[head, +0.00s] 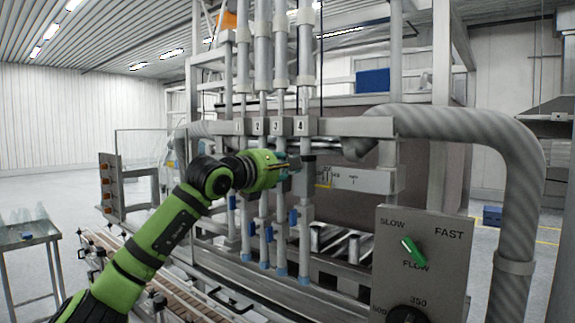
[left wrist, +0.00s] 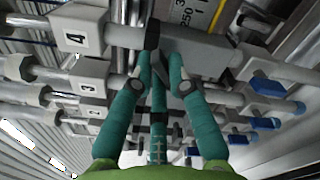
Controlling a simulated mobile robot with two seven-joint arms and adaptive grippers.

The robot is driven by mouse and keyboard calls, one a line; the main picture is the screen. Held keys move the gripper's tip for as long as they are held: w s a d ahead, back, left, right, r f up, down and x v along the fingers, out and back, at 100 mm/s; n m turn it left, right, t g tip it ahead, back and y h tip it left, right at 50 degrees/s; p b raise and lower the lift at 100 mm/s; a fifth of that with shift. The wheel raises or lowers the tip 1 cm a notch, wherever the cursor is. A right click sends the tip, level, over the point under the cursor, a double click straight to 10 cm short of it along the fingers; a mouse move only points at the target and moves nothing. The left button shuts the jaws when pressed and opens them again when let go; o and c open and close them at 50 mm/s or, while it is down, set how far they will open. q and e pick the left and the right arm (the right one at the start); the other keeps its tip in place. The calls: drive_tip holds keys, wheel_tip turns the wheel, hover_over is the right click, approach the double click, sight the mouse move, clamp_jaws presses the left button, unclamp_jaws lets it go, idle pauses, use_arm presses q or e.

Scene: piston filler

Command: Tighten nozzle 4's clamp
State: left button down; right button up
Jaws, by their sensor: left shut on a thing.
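Nozzle 4's column stands at the right end of the row, under the plate marked 4 (head: 300,126). The same plate (left wrist: 75,39) is at upper left in the left wrist view. A dark clamp part (left wrist: 153,36) sits on this column beside a grey block (left wrist: 205,50). My left gripper (head: 283,168) reaches the column just below the plate. In the left wrist view its teal fingers (left wrist: 160,60) are closed in against the dark clamp part, which they partly hide. How tight the clamp is cannot be seen. My right gripper is not in view.
Neighbouring nozzle columns carry blue handles (head: 269,234). A grey control box (head: 425,265) with a green flow knob (head: 412,249) stands at right front. A thick ribbed hose (head: 515,185) curves down beside it. A conveyor (head: 180,290) runs below my left arm.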

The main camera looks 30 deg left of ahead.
use_arm(q)
drive_tip(key=shift+d+m+p, duration=0.15)
drive_tip(key=shift+m+p, duration=0.6)
drive_tip(key=shift+m, duration=3.35)
drive_tip(key=c, duration=1.2)
unclamp_jaws()
drive_tip(key=s, duration=1.2)
drive_tip(key=shift+a, duration=0.45)
